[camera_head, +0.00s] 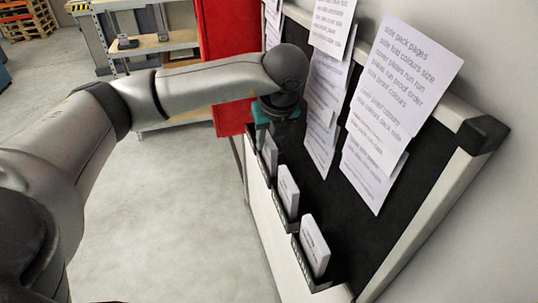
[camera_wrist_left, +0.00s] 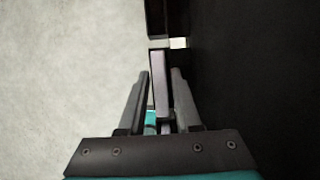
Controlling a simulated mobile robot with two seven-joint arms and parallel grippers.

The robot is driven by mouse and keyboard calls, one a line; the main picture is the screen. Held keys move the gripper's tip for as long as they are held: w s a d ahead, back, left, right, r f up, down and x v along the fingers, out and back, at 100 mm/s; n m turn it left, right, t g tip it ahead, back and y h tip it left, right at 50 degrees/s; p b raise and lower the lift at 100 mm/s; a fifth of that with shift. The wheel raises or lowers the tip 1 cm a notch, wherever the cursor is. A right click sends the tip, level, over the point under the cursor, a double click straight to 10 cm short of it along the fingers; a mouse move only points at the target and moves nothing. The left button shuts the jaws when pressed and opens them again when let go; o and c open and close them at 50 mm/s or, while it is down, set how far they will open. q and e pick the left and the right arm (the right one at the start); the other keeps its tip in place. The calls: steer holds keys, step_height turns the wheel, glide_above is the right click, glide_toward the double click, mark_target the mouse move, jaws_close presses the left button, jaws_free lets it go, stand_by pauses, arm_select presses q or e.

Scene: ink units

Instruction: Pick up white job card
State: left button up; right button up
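White job cards stand upright in small dark holders along the lower edge of a black board in the head view: one nearest (camera_head: 314,245), one behind it (camera_head: 288,191) and one farther back (camera_head: 270,157). My left gripper (camera_wrist_left: 160,75) is at the far end of this row, mostly hidden by my own wrist in the head view. In the left wrist view its two fingers stand open on either side of a pale card (camera_wrist_left: 160,85), with narrow gaps; firm contact does not show. My right gripper is not in view.
The black board (camera_head: 335,195) has a pale frame and several printed sheets (camera_head: 400,75) pinned on it. A red panel (camera_head: 228,30) and a shelf unit (camera_head: 165,42) stand behind my left arm. The grey floor (camera_head: 190,220) left of the board is clear.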

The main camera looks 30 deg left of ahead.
arm_select(q)
jaws_close()
steer(key=shift+r, duration=0.1)
stand_by(0.3)
